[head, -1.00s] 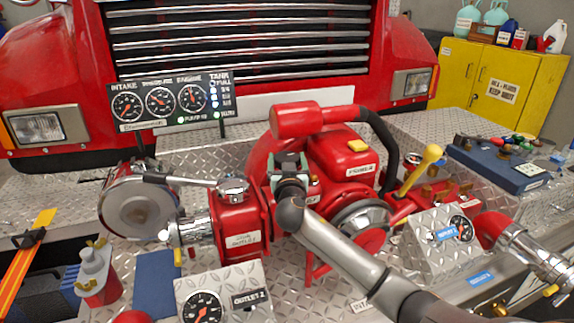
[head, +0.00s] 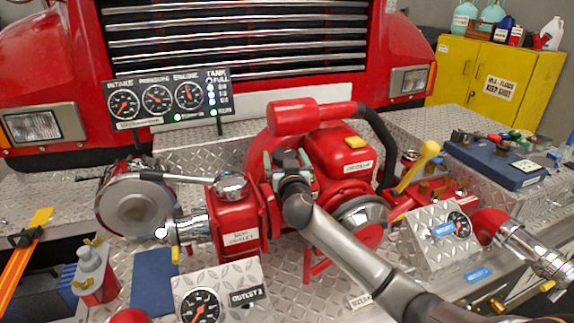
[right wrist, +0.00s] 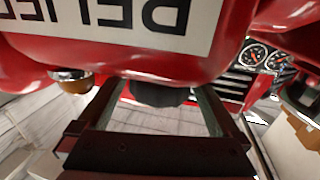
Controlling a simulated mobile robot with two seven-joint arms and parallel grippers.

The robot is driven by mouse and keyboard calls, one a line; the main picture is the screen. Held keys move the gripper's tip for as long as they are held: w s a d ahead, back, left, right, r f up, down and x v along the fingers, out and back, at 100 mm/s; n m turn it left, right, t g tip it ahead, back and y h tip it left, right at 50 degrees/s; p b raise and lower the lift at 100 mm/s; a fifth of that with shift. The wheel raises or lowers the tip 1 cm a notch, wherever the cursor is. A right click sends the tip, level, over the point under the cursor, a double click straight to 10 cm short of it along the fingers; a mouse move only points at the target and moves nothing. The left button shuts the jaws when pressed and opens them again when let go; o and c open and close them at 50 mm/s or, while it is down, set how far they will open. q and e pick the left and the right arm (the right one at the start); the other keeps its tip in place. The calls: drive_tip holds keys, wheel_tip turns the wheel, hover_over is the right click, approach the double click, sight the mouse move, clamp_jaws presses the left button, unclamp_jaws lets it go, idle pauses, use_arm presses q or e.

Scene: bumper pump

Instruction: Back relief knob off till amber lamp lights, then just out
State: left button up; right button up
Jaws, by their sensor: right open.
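My right gripper (head: 288,162) is at the red pump (head: 340,150), by the red body behind the outlet. In the right wrist view its two fingers (right wrist: 160,98) are apart. A dark round knob (right wrist: 160,94) sits between them under a red housing, with gaps on both sides. The label above (right wrist: 125,15) appears upside down and reads like RELIEF. In the head view the gripper hides the knob. The gauge panel (head: 168,98) shows two green lamps (head: 177,117) lit; I see no amber light. My left gripper is not in view.
A lever (head: 170,176) and silver outlet (head: 188,230) stand left of the pump. A yellow-handled lever (head: 418,168) and a gauge box (head: 440,240) stand to the right. An outlet gauge plate (head: 222,290) is in front.

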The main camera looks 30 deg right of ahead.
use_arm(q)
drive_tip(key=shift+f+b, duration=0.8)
use_arm(e)
drive_tip(key=v, duration=1.2)
drive_tip(key=shift+s, duration=0.15)
drive_tip(key=shift+a, duration=0.1)
